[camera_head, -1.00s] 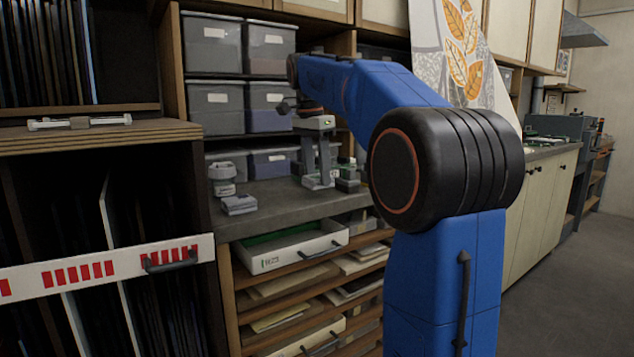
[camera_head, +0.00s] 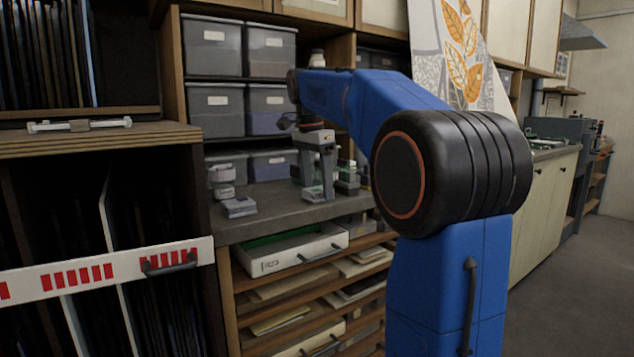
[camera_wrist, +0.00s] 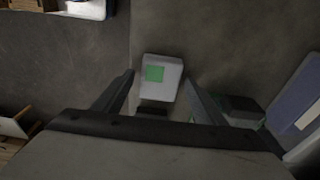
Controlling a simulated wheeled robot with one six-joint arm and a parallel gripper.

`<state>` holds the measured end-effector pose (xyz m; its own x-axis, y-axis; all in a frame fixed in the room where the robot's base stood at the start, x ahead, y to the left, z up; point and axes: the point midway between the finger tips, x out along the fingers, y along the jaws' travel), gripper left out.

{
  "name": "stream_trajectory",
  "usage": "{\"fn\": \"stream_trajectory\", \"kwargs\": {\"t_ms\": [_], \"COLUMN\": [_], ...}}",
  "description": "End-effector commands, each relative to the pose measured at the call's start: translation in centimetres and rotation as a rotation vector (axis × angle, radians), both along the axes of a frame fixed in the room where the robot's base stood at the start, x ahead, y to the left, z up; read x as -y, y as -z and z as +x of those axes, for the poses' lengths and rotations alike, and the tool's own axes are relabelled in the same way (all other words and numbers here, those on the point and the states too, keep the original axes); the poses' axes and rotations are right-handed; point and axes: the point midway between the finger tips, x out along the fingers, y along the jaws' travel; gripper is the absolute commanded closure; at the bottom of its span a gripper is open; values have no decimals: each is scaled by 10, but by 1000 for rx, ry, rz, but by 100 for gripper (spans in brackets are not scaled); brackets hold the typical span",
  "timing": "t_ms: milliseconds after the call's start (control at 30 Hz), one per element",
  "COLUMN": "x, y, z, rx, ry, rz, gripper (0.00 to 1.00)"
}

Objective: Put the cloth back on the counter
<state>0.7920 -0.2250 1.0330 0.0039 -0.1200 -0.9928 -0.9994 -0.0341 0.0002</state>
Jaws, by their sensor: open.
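My gripper (camera_head: 313,190) points down over the grey counter (camera_head: 275,213) in the head view. In the wrist view its fingers (camera_wrist: 159,84) are apart, with a small pale block bearing a green patch (camera_wrist: 162,72) showing between them. I cannot tell whether the fingers touch it. No thing is plainly recognisable as the cloth. A small pale stack (camera_head: 239,207) lies on the counter left of my gripper; I cannot tell if it is cloth. My arm hides part of the counter.
Grey bins (camera_head: 213,46) fill the shelves behind the counter. A pale jar (camera_head: 222,178) stands at the left. Small dark and pale items (camera_head: 347,178) stand right of my gripper. A white drawer (camera_head: 297,252) stands out below the counter edge. Clear counter shows in front.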

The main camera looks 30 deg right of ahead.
Motion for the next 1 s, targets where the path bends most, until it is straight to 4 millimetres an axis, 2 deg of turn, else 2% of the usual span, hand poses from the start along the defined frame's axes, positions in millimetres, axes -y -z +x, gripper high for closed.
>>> {"fn": "stream_trajectory", "kwargs": {"t_ms": [133, 233, 500, 700, 1000], "x": [-1, -2, -8, -12, -14], "y": [-7, -20, -72, -103, -121], "z": [1, 1, 1, 0, -1], "rx": [2, 2, 3, 2, 0], "ry": [0, 0, 0, -1, 0], "rz": [0, -1, -1, -1, 0], "gripper": [35, 35, 35, 35, 35]}}
